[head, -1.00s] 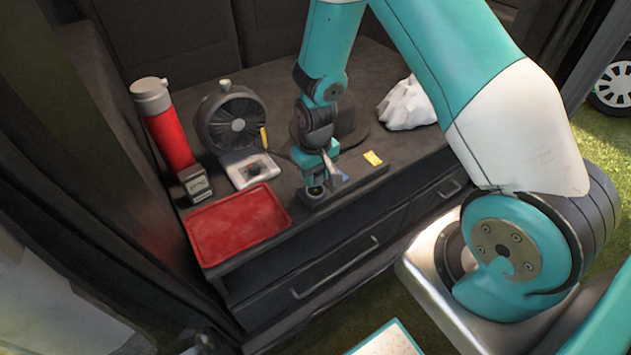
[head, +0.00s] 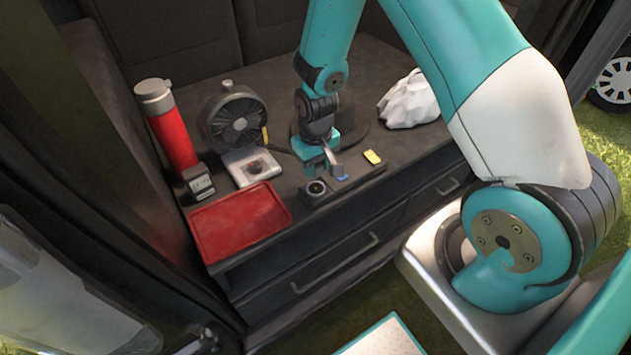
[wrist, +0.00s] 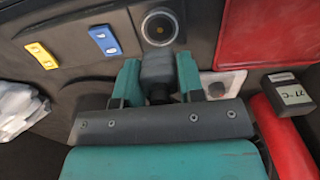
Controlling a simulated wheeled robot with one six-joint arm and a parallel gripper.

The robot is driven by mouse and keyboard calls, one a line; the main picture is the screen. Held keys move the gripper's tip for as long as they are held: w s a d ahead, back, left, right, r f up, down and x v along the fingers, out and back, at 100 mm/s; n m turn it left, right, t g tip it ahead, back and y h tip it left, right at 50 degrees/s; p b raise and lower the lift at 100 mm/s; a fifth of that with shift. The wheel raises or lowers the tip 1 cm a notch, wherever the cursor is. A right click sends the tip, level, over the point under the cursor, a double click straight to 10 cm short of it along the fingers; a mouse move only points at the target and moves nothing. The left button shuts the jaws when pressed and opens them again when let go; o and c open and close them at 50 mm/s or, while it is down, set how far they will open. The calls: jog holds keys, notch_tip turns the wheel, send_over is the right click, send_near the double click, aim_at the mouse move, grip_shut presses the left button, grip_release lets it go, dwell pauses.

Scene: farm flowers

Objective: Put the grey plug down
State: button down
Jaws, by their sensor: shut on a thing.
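My gripper (head: 318,162) is above the dark bench, just behind a round socket (head: 316,188) in a dark strip near the bench's front edge. In the wrist view, my gripper's teal fingers (wrist: 158,82) are shut on the dark grey plug (wrist: 158,68). The plug is apart from the socket (wrist: 160,27), which lies ahead of it and looks open with a pale ring. In the head view I cannot make out the plug clearly behind the fingers.
Right of the socket are a blue piece (head: 341,176) and a yellow piece (head: 372,157). A bare red tray (head: 240,222) lies left. Behind it stand a red cylinder (head: 172,138), a small display box (head: 198,182) and a black fan (head: 233,118). A white crumpled bag (head: 408,101) is right.

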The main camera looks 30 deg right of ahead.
jog(key=w+d+r, duration=0.3)
jog(key=w+r, duration=0.8)
jog(key=f, duration=0.9)
jog(key=f+p, duration=0.1)
jog(key=f, duration=0.9)
jog(key=shift+s+a+f, duration=0.15)
jog(key=shift+s+a, duration=0.05)
jog(key=shift+f+b, duration=0.45)
jog(key=shift+f, duration=0.2)
jog(key=c, duration=0.7)
grip_release()
jog(key=shift+c, duration=0.2)
jog(key=shift+r, duration=0.1)
